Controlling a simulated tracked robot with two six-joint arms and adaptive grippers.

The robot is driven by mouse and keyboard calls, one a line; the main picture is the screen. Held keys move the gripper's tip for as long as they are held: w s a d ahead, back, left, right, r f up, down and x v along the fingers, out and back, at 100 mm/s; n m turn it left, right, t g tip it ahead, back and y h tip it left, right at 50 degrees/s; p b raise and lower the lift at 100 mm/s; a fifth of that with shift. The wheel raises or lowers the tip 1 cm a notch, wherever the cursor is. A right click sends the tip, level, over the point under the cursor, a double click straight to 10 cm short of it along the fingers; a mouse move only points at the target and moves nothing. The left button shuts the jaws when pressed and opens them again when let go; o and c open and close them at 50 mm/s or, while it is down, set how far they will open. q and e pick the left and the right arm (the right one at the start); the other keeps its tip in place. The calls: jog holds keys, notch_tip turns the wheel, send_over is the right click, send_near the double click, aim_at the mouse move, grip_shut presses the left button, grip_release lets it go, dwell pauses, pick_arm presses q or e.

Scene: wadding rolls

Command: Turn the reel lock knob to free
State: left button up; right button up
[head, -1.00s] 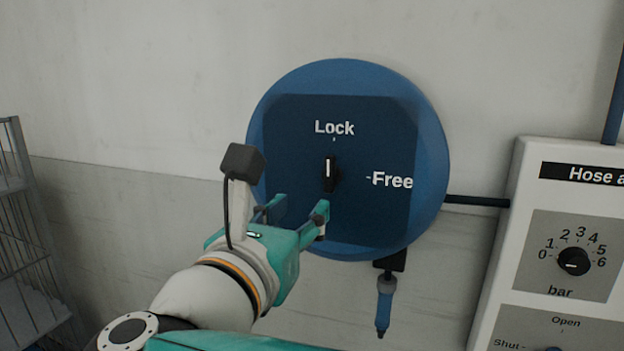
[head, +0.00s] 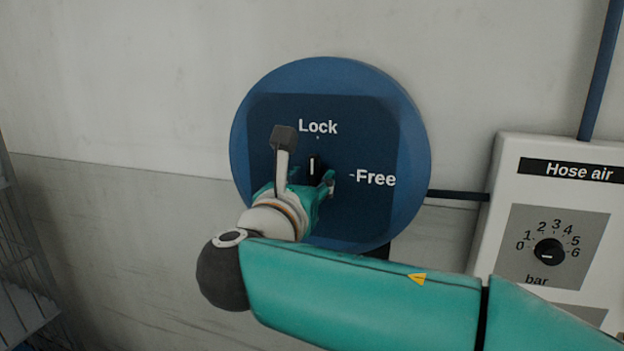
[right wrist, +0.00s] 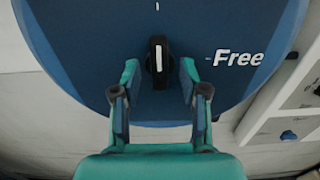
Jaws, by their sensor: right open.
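The reel lock knob (head: 312,166) is a black knob with a white pointer line on the round blue reel (head: 415,160). The pointer stands upright, towards the word Lock (head: 318,127); the word Free (head: 376,178) is to its right. My right gripper (head: 311,181) is at the knob, partly covering its lower part in the head view. In the right wrist view, the open fingers (right wrist: 158,70) stand one on each side of the knob (right wrist: 158,55), with a gap on both sides. My left gripper is not in view.
The white hose air panel (head: 508,185) with its bar dial (head: 549,252) stands at the right. A blue pipe (head: 600,70) rises above it. A wire rack (head: 25,270) is at the far left. The wall left of the reel is bare.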

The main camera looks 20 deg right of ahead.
grip_shut()
jog(key=shift+d, duration=0.2)
jog(key=shift+a, duration=0.15)
jog(key=shift+f+m+b, duration=0.15)
jog(key=shift+m+b, duration=0.7)
jog(key=shift+m, duration=0.35)
jog(key=m+b, duration=0.4)
jog(key=m, duration=0.2)
jog(key=shift+f, duration=0.1)
jog(key=m+b, duration=0.3)
jog(key=m, duration=0.2)
jog(key=shift+f+m, duration=0.1)
jog(key=shift+m, duration=0.2)
jog(key=shift+m+b, duration=1.2)
jog(key=shift+m, duration=0.7)
